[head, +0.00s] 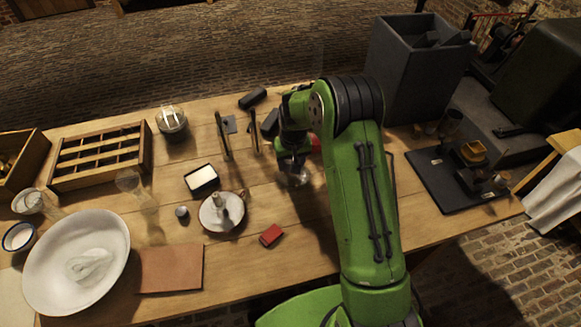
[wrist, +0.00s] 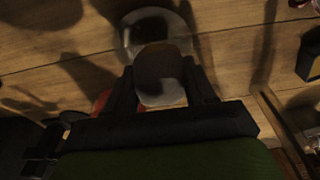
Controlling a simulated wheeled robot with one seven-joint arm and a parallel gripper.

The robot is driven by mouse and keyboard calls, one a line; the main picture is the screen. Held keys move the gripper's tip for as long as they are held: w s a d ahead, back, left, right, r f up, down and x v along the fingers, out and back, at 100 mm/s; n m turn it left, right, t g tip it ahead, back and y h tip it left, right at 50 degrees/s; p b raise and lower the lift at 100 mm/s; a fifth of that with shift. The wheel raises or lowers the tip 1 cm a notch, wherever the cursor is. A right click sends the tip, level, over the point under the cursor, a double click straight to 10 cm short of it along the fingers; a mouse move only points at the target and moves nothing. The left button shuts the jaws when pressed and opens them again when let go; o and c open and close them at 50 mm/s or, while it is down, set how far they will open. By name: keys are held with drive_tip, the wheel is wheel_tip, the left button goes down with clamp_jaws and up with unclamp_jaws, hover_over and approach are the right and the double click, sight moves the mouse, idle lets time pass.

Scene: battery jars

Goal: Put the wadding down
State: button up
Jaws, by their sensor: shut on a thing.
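My gripper (wrist: 162,84) is shut on the wadding (wrist: 160,72), a rounded piece, brownish in shadow with a pale lower edge, between the two dark fingers in the wrist view. A clear glass jar (wrist: 150,22) shows just beyond the fingertips. I cannot tell whether the wadding is above the jar or inside its mouth. In the head view my gripper (head: 293,160) points down over the middle of the table, and the glass (head: 296,181) shows under it. The wadding cannot be made out there.
The wooden table (head: 270,255) holds a white basin (head: 45,285) with a pale wad in it, a divided wooden rack (head: 100,158), a white-filled tray (head: 201,179), a candle dish (head: 222,214) and a red block (head: 271,235). A tall grey bin (head: 408,75) stands behind my arm.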

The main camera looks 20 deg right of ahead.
drive_tip(key=shift+f, duration=1.35)
drive_tip(key=o, duration=1.1)
drive_tip(key=s+r+t+p, duration=0.1)
drive_tip(key=s+r, duration=0.5)
drive_tip(key=r, duration=0.7)
drive_tip(key=s+r+t+p, duration=0.1)
drive_tip(key=s+r, duration=0.6)
drive_tip(key=r, duration=0.6)
drive_tip(key=shift+t, duration=0.9)
drive_tip(key=s+r, duration=0.1)
drive_tip(key=s, duration=0.5)
drive_tip(key=s+r, duration=0.1)
drive_tip(key=s, duration=0.5)
drive_tip(key=s+r, duration=0.1)
drive_tip(key=s, duration=0.5)
drive_tip(key=shift+s, duration=0.4)
